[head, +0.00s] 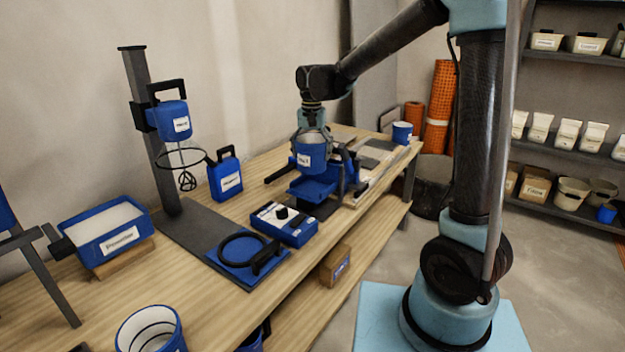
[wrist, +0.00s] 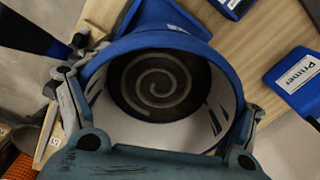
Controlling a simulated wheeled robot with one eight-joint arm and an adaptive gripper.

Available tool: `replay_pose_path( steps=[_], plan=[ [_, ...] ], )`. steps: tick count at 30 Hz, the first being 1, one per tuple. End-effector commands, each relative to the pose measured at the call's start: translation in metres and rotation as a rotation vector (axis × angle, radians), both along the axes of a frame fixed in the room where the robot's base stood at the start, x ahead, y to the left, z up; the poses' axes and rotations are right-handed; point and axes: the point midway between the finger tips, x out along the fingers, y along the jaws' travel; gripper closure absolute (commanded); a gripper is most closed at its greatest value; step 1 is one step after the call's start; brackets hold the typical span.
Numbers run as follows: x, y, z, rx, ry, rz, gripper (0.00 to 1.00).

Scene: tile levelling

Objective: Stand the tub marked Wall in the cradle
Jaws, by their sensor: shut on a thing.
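My gripper (head: 312,138) is shut on a blue tub (head: 313,157) with a white label too small to read surely. The tub is upright above the bench, and in the wrist view the fingers clasp its two sides. That view looks into the tub (wrist: 226,72): pale walls and a dark bottom with a grey spiral. A blue tray-like holder (head: 312,189) with dark side arms is just below it; whether they touch is unclear. A black ring on a blue base plate (head: 226,262) lies nearer the front. I cannot tell which of these is the cradle.
A mixer stand (head: 140,120) with ring and whisk rises at left. A blue control box (head: 292,232), a Primer can (head: 225,180) and a labelled tray (head: 80,240) stand on the bench (head: 190,290). Other blue tubs are at the front (head: 130,330) and far end (head: 401,132).

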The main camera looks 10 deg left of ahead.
Motion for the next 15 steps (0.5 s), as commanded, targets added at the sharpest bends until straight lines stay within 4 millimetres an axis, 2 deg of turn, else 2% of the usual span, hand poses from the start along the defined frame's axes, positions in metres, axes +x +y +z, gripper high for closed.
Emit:
replay_pose_path(
  steps=[6, 15],
  plan=[
    [-0.001, 0.001, -0.030, 0.000, 0.000, 0.002, 0.73],
    [-0.001, 0.001, -0.046, 0.000, 0.000, 0.002, 0.73]
  ],
)
